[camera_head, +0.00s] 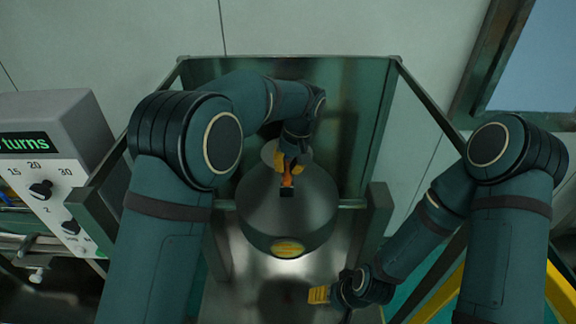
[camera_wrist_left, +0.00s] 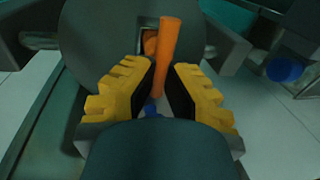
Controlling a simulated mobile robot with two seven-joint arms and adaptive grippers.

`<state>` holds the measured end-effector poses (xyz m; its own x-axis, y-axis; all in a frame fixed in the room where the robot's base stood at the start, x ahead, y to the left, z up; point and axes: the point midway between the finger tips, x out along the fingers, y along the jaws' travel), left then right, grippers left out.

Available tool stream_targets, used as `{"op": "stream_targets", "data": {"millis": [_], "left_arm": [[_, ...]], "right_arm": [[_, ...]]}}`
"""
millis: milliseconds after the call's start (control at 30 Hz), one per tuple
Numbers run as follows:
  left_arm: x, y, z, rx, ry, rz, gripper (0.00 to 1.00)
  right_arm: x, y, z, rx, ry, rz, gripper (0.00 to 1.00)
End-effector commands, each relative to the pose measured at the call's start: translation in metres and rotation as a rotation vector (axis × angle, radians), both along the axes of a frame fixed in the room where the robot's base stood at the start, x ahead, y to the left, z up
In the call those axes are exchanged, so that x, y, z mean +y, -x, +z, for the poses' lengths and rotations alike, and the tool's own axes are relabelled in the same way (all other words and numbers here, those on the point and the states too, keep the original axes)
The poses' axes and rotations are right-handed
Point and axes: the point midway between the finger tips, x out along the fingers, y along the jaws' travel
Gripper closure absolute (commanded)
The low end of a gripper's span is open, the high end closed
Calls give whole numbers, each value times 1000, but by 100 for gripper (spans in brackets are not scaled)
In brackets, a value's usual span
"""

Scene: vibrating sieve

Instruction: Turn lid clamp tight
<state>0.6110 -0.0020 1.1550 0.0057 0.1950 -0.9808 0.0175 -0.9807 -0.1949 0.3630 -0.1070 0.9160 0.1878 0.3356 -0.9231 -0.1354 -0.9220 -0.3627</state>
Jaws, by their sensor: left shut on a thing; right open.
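The lid clamp has an orange handle (camera_head: 287,180), which shows larger in the left wrist view (camera_wrist_left: 168,48). It stands on the dark round lid (camera_head: 300,215) of the sieve. My left gripper (camera_head: 288,163) reaches over the lid from behind and is shut on the orange handle. In the left wrist view its yellow fingers (camera_wrist_left: 160,72) lie on both sides of the handle, whose upper end sticks out past them. The clamp's base is partly hidden. My right gripper (camera_head: 320,294) is low at the front right, apart from the sieve, open and empty.
A grey control box (camera_head: 62,150) with black knobs and a green display reading "turns" stands at the left. Metal frame posts (camera_head: 375,225) flank the sieve, with a dark panel (camera_head: 355,110) behind it. A yellow rail (camera_head: 440,295) is at the lower right.

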Motion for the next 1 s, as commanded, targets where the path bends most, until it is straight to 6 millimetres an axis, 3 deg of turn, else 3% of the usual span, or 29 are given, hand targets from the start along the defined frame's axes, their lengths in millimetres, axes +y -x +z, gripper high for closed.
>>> {"op": "stream_targets", "data": {"millis": [100, 200, 233, 667, 1000], "left_arm": [[1, 1, -3, 6, -3, 2, 100], [1, 1, -3, 5, -3, 1, 60], [1, 1, -3, 5, -3, 1, 55], [-2, 0, 9, -1, 0, -1, 55], [-14, -1, 72, -3, 1, 0, 55]], "right_arm": [[0, 0, 0, 0, 0, 0, 33], [0, 0, 0, 0, 0, 0, 33], [0, 0, 0, 0, 0, 0, 33], [0, 0, 0, 0, 0, 0, 33], [0, 0, 0, 0, 0, 0, 33]]}}
